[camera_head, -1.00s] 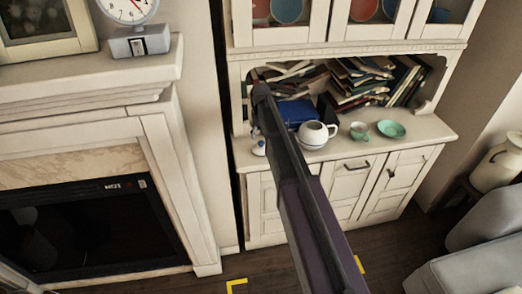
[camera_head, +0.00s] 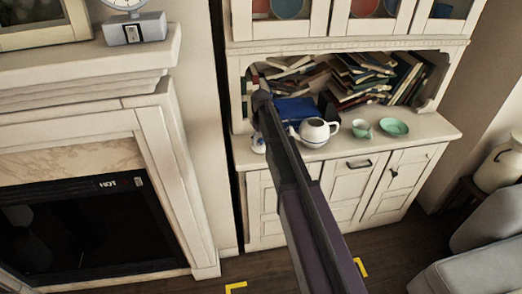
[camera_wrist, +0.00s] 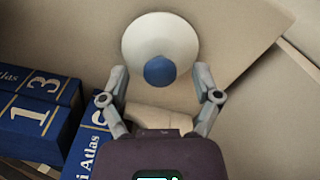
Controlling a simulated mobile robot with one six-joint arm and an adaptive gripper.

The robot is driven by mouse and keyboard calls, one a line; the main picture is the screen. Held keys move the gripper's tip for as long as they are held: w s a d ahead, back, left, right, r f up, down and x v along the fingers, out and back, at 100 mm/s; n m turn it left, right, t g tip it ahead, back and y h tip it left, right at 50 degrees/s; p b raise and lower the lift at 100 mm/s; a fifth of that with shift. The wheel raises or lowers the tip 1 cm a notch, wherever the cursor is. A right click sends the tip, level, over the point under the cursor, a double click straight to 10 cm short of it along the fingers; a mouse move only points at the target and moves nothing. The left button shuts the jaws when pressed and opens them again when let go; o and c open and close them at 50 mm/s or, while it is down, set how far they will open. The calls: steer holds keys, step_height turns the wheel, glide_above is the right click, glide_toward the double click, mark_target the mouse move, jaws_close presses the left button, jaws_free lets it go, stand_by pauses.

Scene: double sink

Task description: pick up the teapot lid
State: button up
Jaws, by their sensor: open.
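The teapot lid (camera_wrist: 160,50) is a white disc with a round blue knob (camera_wrist: 160,71) in the wrist view. My gripper (camera_wrist: 161,70) is open, with one finger on each side of the knob and the lid's near edge. I cannot tell whether the fingers touch the lid. In the head view a small white and blue thing, which looks like the lid (camera_head: 258,144), lies at the left front of the cabinet counter. The white teapot (camera_head: 316,131) stands to its right. My arm hides the gripper there.
Blue atlas books (camera_wrist: 36,105) lie left of my gripper in the wrist view. On the cabinet counter (camera_head: 415,140), a green cup (camera_head: 361,128) and green saucer (camera_head: 393,127) stand right of the teapot. Piled books (camera_head: 360,75) fill the shelf behind. A fireplace (camera_head: 85,215) is at the left.

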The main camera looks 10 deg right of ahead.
steer(key=shift+f, duration=0.45)
stand_by(0.3)
jaws_close()
